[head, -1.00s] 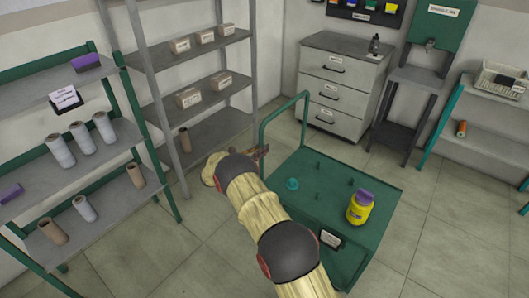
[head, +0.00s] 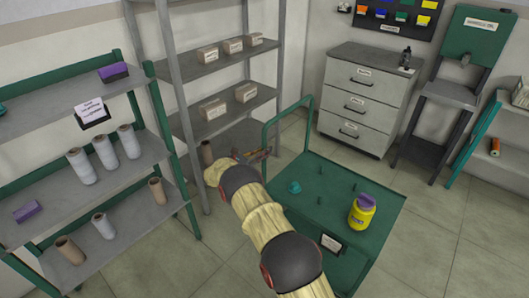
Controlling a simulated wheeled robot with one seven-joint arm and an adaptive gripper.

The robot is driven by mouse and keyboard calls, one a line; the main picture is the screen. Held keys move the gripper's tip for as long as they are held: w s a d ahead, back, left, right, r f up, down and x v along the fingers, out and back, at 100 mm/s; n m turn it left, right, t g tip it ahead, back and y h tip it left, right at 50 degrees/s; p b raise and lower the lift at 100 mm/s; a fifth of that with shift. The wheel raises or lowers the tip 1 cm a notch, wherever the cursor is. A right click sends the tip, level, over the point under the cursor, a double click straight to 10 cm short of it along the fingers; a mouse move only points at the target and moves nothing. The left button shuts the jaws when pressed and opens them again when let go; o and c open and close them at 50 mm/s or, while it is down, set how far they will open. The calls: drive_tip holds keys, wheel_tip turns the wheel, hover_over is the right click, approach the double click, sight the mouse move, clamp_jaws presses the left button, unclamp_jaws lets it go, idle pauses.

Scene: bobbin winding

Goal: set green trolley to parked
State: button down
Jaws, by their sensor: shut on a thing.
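The green trolley (head: 325,228) stands on the tiled floor right of centre in the head view. Its tubular push handle (head: 287,116) rises at its far left end. My gripper (head: 266,154) is at the left upright of this handle and is shut on it; my wrist partly hides the contact. On the trolley's deck are a yellow jar with a purple lid (head: 362,212), a small teal knob-like piece (head: 294,187) and several short dark pegs. A white label (head: 331,243) is on its near side.
A grey shelf with cartons (head: 206,53) stands close behind the handle. A green-framed rack with spools (head: 105,150) is at left. A drawer cabinet (head: 364,101) and a dark stand (head: 437,120) are at the back. Floor at right is clear.

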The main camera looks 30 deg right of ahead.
drive_tip(key=shift+w+a+r, duration=0.15)
drive_tip(key=shift+w, duration=0.1)
drive_tip(key=c, duration=1.7)
unclamp_jaws()
drive_tip(key=shift+a, duration=0.1)
drive_tip(key=a, duration=0.3)
drive_tip(key=s+a, duration=0.1)
drive_tip(key=a, duration=0.3)
drive_tip(key=s+a, duration=0.1)
drive_tip(key=a, duration=0.3)
drive_tip(key=shift+s+a, duration=0.15)
drive_tip(key=shift+a, duration=0.1)
